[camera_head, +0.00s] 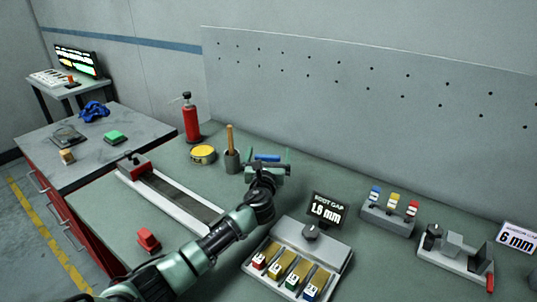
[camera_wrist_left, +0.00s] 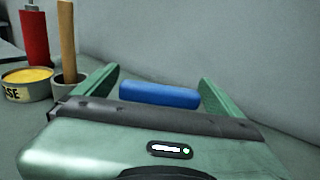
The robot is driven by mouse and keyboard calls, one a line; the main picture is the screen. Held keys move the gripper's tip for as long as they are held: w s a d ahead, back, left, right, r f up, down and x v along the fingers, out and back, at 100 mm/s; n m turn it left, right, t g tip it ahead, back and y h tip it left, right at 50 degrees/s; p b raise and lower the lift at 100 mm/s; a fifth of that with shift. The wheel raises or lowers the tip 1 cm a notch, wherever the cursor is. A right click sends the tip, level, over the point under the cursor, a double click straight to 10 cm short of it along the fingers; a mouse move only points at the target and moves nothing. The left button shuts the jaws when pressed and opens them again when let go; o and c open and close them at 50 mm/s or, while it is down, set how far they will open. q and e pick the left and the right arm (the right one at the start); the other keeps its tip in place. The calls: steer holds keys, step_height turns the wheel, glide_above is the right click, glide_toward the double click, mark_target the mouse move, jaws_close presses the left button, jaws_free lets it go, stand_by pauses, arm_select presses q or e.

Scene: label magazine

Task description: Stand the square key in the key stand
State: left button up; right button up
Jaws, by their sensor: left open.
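A small grey stand (camera_head: 385,217) on the right of the bench holds a blue-topped, a yellow-topped and a red-topped piece upright; it looks like the key stand. I cannot tell for sure which thing is the square key. My left gripper (camera_head: 267,167) is open over the back of the bench. A blue bar (camera_head: 266,157) shows just beyond its fingers. In the left wrist view the blue bar (camera_wrist_left: 159,95) appears between the two green fingers (camera_wrist_left: 157,78), lying crosswise, and no contact is visible. My right gripper is not in view.
A sloped tray (camera_head: 342,257) with several coloured tabs stands in front of the "1.6 mm" sign (camera_head: 327,211). A grey fixture (camera_head: 455,252) is at right. A wooden-handled tool in a cup (camera_head: 232,160), a yellow tin (camera_head: 203,155) and a red extinguisher-like bottle (camera_head: 191,122) stand left of the gripper.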

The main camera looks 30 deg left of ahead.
mark_target(267, 161)
arm_select(q)
steer(key=v, duration=0.7)
steer(key=shift+s, duration=0.2)
steer(key=shift+r, duration=0.1)
